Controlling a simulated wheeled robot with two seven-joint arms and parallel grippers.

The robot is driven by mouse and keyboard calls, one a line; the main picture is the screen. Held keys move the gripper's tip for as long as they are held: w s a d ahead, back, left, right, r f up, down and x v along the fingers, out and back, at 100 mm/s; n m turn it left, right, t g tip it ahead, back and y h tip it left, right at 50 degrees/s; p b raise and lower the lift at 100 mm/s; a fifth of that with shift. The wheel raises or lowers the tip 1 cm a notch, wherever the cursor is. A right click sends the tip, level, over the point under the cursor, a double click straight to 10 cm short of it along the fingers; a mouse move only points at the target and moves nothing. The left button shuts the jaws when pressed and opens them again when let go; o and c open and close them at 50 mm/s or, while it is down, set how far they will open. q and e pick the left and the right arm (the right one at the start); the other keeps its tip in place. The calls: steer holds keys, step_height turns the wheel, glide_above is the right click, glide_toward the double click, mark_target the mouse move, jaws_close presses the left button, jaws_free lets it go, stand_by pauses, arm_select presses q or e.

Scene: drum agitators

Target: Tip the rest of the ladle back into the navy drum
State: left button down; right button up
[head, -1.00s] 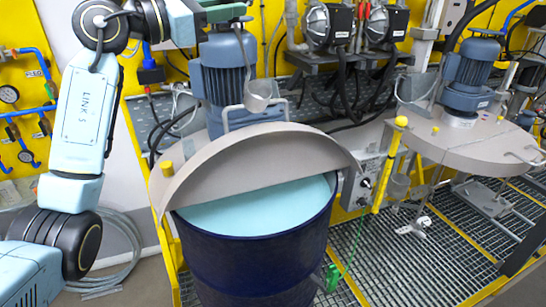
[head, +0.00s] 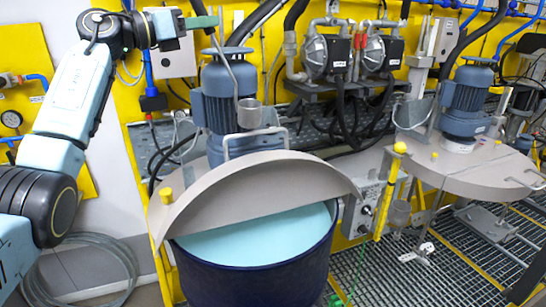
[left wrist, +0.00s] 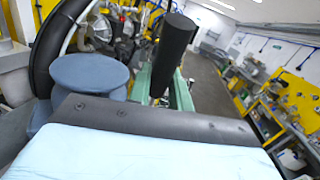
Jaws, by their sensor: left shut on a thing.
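The navy drum (head: 250,277) stands open at the front under a raised half-round grey lid, with pale blue liquid (head: 265,235) inside. My left gripper (head: 208,21) is high above and behind the lid, beside the blue motor. It is shut on the ladle, whose thin handle slants down to a grey cup (head: 249,112). The cup hangs about upright in front of the motor, above the lid and not over the liquid opening. Its contents cannot be seen. In the left wrist view the green fingers (left wrist: 165,80) are around a dark cylindrical grip (left wrist: 175,48). My right gripper is out of view.
A second drum lid with motor (head: 468,100) is at right.

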arm_select(q)
steer(key=shift+n, duration=0.9)
steer(key=w+a, duration=0.1)
steer(key=w+a+f, duration=0.1)
steer(key=w, duration=0.1)
steer(key=shift+w+a, duration=0.2)
steer(key=shift+w, duration=0.1)
